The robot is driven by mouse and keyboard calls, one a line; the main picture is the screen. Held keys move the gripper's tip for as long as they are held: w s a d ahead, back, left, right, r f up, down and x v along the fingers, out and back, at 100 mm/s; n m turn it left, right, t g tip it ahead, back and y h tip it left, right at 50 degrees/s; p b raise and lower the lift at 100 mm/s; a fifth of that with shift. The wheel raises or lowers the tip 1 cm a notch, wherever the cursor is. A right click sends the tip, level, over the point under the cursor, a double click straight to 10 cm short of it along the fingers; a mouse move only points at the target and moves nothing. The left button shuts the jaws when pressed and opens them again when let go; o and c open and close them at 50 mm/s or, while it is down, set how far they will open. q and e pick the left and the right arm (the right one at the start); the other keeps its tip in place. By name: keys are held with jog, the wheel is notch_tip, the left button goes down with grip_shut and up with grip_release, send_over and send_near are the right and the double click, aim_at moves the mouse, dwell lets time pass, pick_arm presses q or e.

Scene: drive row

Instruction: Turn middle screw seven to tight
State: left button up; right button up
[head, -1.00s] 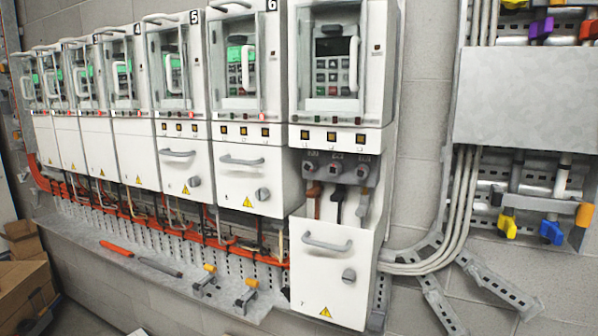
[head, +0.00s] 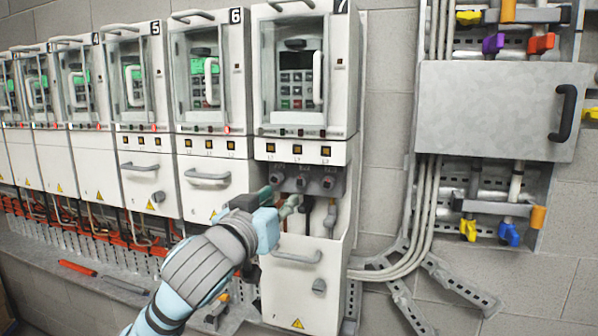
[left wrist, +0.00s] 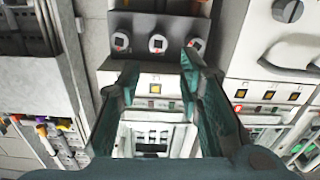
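Drive seven (head: 297,150) is the unit under the label 7, and its lower cover (head: 290,285) sits lowered, baring a dark terminal strip. The middle screw (head: 301,183) is the centre one of three on that strip. In the left wrist view the middle screw (left wrist: 158,44) is a pale round head with a dark square centre and a small red mark. My left gripper (head: 284,197) is open and empty, just in front of the strip, apart from it as far as I can tell. Its two teal fingers (left wrist: 160,63) point towards the middle screw. My right gripper is out of view.
Dark and brown cables (head: 331,217) hang below the strip. Drive six (head: 208,150) stands close on the left with its cover shut. A grey box (head: 490,110) with a black handle and grey conduits (head: 428,215) are on the right. A ledge (head: 110,275) runs below the drives.

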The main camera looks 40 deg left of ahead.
aim_at(301, 181)
pick_arm(q)
jog(key=p+x, duration=0.3)
jog(key=x, duration=0.9)
jog(key=shift+w+d, duration=0.1)
jog(key=shift+w, duration=0.1)
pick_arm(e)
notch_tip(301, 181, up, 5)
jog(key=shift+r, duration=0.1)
pick_arm(q)
jog(key=shift+s+r, duration=0.1)
jog(key=shift+s, duration=0.05)
jog(key=shift+c, duration=0.8)
grip_shut()
